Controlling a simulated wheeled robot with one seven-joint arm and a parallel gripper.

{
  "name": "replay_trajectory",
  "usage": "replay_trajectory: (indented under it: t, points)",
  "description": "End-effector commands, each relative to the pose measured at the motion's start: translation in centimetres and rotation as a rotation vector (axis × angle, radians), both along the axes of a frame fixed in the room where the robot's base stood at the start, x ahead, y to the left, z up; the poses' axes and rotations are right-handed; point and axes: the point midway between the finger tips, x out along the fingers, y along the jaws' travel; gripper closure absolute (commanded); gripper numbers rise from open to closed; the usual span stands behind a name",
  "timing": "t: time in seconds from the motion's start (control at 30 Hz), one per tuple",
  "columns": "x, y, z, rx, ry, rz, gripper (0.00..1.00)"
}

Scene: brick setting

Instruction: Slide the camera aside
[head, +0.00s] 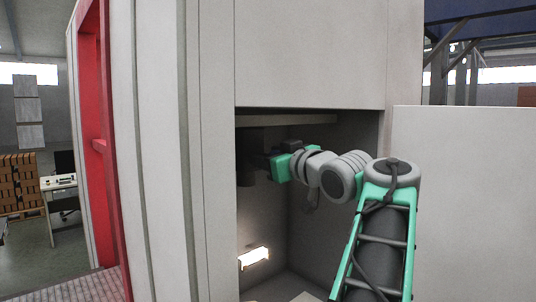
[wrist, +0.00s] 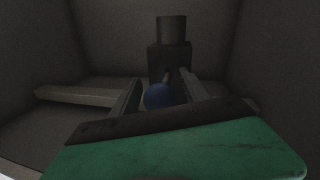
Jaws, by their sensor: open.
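The camera appears to be the dark block with a short cylinder (wrist: 170,58) just beyond my fingertips in the wrist view. In the head view it is a dark shape with a cylinder pointing down (head: 246,176), under the beam inside the wall opening. My gripper (wrist: 157,82) is open, its two fingers pointing at the block. A dark blue rounded thing (wrist: 158,97) shows between the fingers; I cannot tell what it is part of. In the head view my gripper (head: 264,160) reaches in from the right, close to the camera. Whether they touch is unclear in the dim light.
A pale beam (head: 288,120) runs across the top of the opening and also shows in the wrist view (wrist: 75,96). Grey side walls (wrist: 275,55) enclose the recess. A bright lit patch (head: 254,258) is low inside. A red frame (head: 92,120) stands at left.

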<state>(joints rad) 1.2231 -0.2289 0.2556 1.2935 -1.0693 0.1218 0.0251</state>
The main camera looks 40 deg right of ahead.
Motion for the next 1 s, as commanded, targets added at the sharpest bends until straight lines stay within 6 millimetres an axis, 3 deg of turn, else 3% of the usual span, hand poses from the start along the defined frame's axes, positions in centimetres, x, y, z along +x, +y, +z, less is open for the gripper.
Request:
replay_trajectory:
  t: [0.17,0.8,1.0]
  points:
    - [-0.04,-0.07,-0.06,0.001,0.001,-0.001,0.48]
    - [-0.07,-0.06,-0.06,0.001,0.001,-0.001,1.00]
    - [-0.07,-0.06,-0.06,0.001,0.000,-0.002,1.00]
